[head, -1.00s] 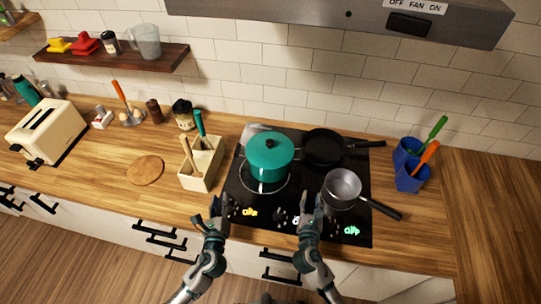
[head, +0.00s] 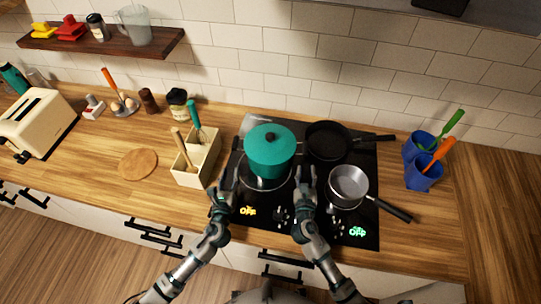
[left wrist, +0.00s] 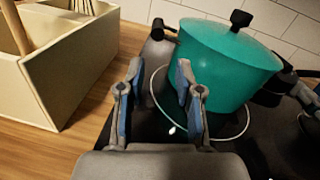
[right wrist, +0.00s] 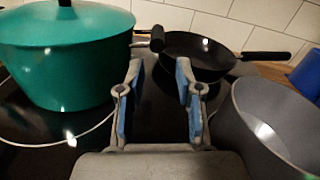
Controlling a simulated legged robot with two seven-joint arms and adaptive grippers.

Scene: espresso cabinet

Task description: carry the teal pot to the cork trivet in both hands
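In the left wrist view the pot (left wrist: 228,62) shows a dark handle on each side. My left gripper (head: 227,180) is open and empty, in front of the pot's left side. My right gripper (head: 305,178) is open and empty, in front of the pot's right side. In the right wrist view the pot (right wrist: 62,60) is left of the fingers, with a dark handle end beyond them. The round cork trivet (head: 138,164) lies bare on the counter at left.
A cream utensil box (head: 196,165) stands between trivet and pot. A grey saucepan (head: 348,186) and black frying pan (head: 327,141) sit right of the pot. Blue utensil cups (head: 423,170) stand at far right. A toaster (head: 36,122) is at far left.

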